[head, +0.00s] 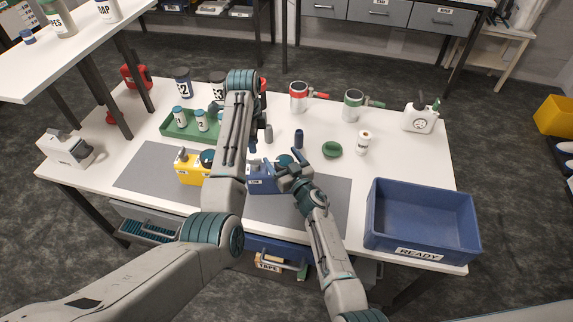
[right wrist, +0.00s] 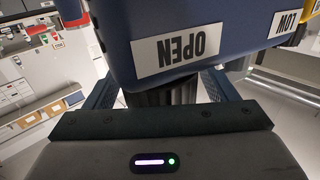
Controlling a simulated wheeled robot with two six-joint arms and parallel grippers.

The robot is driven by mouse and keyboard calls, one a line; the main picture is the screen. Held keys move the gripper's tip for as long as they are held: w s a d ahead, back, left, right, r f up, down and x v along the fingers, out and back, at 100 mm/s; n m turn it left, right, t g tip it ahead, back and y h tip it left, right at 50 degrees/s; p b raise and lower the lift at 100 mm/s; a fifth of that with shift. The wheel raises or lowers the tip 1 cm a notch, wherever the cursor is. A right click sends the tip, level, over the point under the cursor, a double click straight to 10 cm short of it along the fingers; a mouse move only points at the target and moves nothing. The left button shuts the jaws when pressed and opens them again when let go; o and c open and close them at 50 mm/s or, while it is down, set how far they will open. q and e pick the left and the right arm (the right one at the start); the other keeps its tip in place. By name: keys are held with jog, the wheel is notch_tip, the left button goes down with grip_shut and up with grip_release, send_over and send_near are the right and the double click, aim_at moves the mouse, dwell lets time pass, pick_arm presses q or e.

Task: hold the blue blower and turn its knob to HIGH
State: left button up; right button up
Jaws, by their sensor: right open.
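The blue blower (head: 262,184) stands on the grey mat, partly hidden behind my left arm. Its blue body fills the top of the right wrist view (right wrist: 200,20), with an upside-down OPEN label and a LOW label at the right. My right gripper (head: 288,174) is at the blower's right end. In the right wrist view its open fingers (right wrist: 163,88) stand on either side of a dark ribbed cylinder (right wrist: 168,92), apparently the knob. I cannot tell if they touch it.
A yellow blower (head: 192,172) stands left of the blue one on the grey mat (head: 145,168). A green tray (head: 175,133) with bottles is behind. A blue READY bin (head: 420,222) is at the right. A dark blue cylinder (head: 299,138) and green object (head: 331,149) stand behind my right gripper.

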jog(key=v, duration=1.1)
jog(key=shift+s, duration=0.4)
jog(key=shift+d+f, duration=0.15)
